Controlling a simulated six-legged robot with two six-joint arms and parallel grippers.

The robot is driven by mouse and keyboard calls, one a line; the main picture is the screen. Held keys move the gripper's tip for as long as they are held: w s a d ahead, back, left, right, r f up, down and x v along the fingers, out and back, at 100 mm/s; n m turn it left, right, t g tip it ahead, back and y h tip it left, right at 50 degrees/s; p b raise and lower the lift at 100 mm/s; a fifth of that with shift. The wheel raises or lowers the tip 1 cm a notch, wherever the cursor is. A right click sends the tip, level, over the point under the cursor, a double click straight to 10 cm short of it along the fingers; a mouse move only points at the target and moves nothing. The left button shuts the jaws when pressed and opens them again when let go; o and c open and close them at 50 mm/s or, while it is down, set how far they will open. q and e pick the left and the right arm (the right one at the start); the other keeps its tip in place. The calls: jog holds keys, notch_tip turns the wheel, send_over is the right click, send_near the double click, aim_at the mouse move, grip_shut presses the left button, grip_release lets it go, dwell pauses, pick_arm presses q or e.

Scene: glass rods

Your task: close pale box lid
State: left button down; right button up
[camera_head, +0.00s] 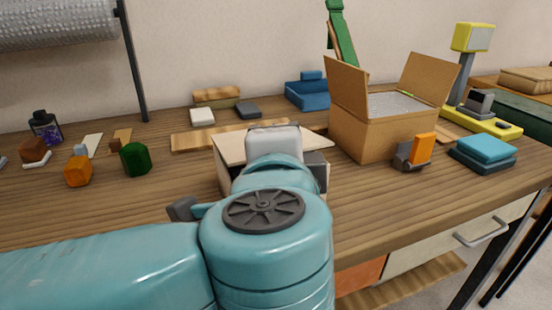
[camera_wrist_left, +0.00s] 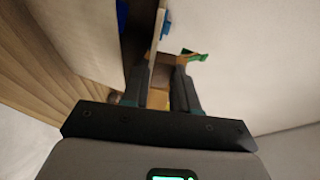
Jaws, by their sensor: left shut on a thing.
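The pale box (camera_head: 229,152) stands on the workbench at the middle of the head view. My left arm covers most of it, so how far its lid is open cannot be told there. In the left wrist view my left gripper (camera_wrist_left: 164,58) is shut on a thin pale panel (camera_wrist_left: 158,28), seen edge-on between the fingers; it looks like the lid. Large pale surfaces lie on both sides of the fingers. The left gripper's fingertips are hidden behind the arm in the head view. My right gripper is in neither view.
An open cardboard box (camera_head: 372,135) stands close on the right, flaps up. A green block (camera_head: 135,158) and an orange block (camera_head: 78,171) lie left. The bench's front left is clear.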

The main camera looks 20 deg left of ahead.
pick_arm(q)
jog(key=shift+s+d+f+b, duration=0.1)
jog(key=shift+s+f+b, duration=0.15)
jog(key=shift+f, duration=0.45)
jog(key=c, duration=1)
grip_release()
jog(key=shift+w, duration=0.1)
jog(key=shift+o, duration=0.2)
